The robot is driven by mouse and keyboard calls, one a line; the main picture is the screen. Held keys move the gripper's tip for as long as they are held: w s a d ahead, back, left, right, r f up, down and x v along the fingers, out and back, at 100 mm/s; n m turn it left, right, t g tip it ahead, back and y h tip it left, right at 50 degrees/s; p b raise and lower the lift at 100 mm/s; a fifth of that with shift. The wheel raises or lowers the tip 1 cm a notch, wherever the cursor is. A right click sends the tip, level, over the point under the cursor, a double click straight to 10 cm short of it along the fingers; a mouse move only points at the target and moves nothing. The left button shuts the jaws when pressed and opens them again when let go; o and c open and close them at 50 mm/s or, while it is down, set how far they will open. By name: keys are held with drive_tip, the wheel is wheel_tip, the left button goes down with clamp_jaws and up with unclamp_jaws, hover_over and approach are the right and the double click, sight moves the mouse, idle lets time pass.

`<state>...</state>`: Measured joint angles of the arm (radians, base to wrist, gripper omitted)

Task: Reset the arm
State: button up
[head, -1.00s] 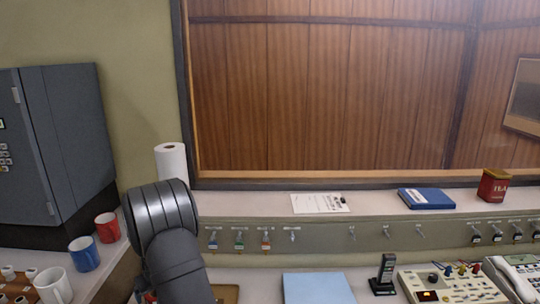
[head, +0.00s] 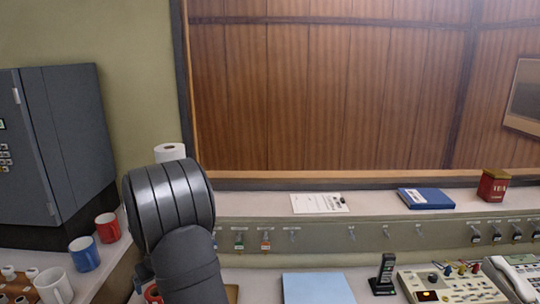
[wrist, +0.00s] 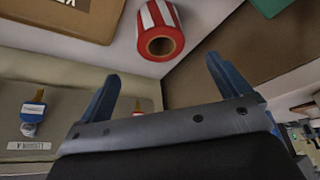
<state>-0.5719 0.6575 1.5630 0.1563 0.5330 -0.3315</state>
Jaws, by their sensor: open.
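My gripper (wrist: 162,69) shows in the wrist view with its two blue fingers spread apart and nothing between them. In the head view only my dark grey arm links show at the lower left, and they hide the gripper. In the wrist view a red and white striped roll (wrist: 160,47) lies beyond the fingertips, apart from them. A brown flat object (wrist: 95,22) is at the upper left of that view.
Red (head: 107,228) and blue (head: 84,254) mugs stand left of my arm with a white mug (head: 53,286). A paper roll (head: 170,152) is behind it. A blue folder (head: 318,288), a handset (head: 384,274) and a control box (head: 450,284) lie to the right.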

drive_tip(key=x, duration=1.1)
drive_tip(key=shift+f, duration=0.35)
drive_tip(key=d+r, duration=1.1)
drive_tip(key=d, duration=0.1)
wheel_tip(320, 180, up, 11)
drive_tip(key=w, duration=0.1)
drive_tip(key=w+d+m, duration=0.1)
drive_tip(key=w+d, duration=0.1)
drive_tip(key=d, duration=0.4)
drive_tip(key=w+d+m, duration=0.1)
drive_tip(key=w+d, duration=0.2)
drive_tip(key=d, duration=0.3)
drive_tip(key=w+d+m+h, duration=0.1)
drive_tip(key=w+d, duration=0.1)
drive_tip(key=d, duration=0.4)
drive_tip(key=shift+w+t, duration=0.3)
drive_tip(key=shift+w, duration=0.1)
drive_tip(key=shift+d+r, duration=0.1)
drive_tip(key=shift+d, duration=0.05)
drive_tip(key=shift+o, duration=0.7)
